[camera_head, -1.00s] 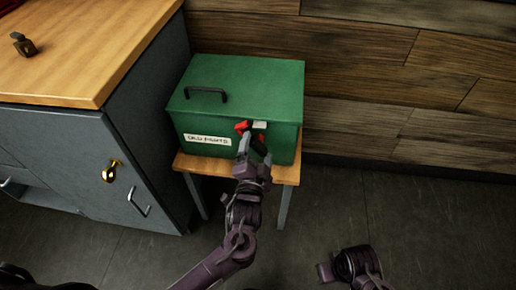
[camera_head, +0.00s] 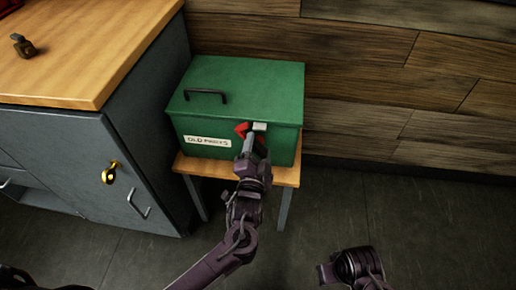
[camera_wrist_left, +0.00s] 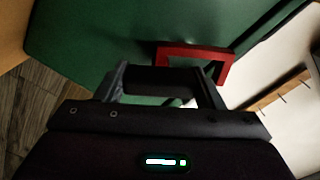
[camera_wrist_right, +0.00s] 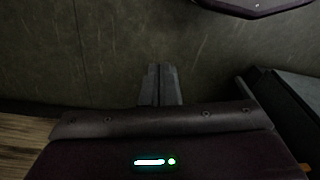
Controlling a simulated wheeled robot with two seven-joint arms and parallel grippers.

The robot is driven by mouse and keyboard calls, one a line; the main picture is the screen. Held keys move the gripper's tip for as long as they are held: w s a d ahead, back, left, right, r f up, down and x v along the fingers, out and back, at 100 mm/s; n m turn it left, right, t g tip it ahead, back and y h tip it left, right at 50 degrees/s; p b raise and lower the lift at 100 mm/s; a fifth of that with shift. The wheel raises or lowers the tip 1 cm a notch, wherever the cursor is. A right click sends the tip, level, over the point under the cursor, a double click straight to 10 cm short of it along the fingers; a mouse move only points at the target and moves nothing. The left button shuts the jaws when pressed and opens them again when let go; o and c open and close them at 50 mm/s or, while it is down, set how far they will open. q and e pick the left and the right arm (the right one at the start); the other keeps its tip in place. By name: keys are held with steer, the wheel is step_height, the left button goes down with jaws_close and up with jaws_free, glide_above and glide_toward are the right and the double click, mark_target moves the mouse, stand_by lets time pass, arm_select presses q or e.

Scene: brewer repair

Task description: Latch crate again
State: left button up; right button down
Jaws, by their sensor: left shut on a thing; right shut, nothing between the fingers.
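The green crate (camera_head: 238,88) has its lid down, with a black handle on top and an "OLD PARTS" label (camera_head: 207,141) on its front. A red latch (camera_head: 242,129) and a small pale catch (camera_head: 260,126) are at the front, right of the label. My left gripper (camera_head: 249,142) is at the latch, shut on it. The left wrist view shows the red latch frame (camera_wrist_left: 196,52) and a dark bar (camera_wrist_left: 160,80) between the fingers. Whether the latch is hooked on the catch is hidden. My right gripper (camera_wrist_right: 160,82) is shut and empty above the floor.
The crate stands on a small wooden table (camera_head: 283,174). A grey cabinet (camera_head: 60,150) with a wooden top is close on the left, with a brass lock (camera_head: 110,172). A wood-plank wall (camera_head: 400,80) is behind. The floor at right is clear.

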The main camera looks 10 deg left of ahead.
arm_select(q)
steer(key=m+p, duration=0.1)
steer(key=p, duration=0.1)
steer(key=m+p, duration=0.1)
steer(key=shift+r+m+p, duration=0.2)
steer(key=shift+m+p, duration=0.1)
steer(key=shift+p, duration=0.1)
steer(key=m+p, duration=0.3)
steer(key=shift+f+m+p, duration=0.2)
steer(key=shift+m+p, duration=0.4)
steer(key=shift+m, duration=0.3)
arm_select(e)
steer(key=s+d+f, duration=0.2)
steer(key=s+f, duration=0.1)
steer(key=f, duration=0.6)
steer(key=s+d+f, duration=0.2)
steer(key=s+f, duration=0.2)
steer(key=f, duration=0.5)
steer(key=shift+s+d+f+m+t, duration=0.2)
steer(key=shift+s+f+m+t, duration=0.1)
steer(key=shift+m, duration=0.1)
arm_select(q)
steer(key=o, duration=1.4)
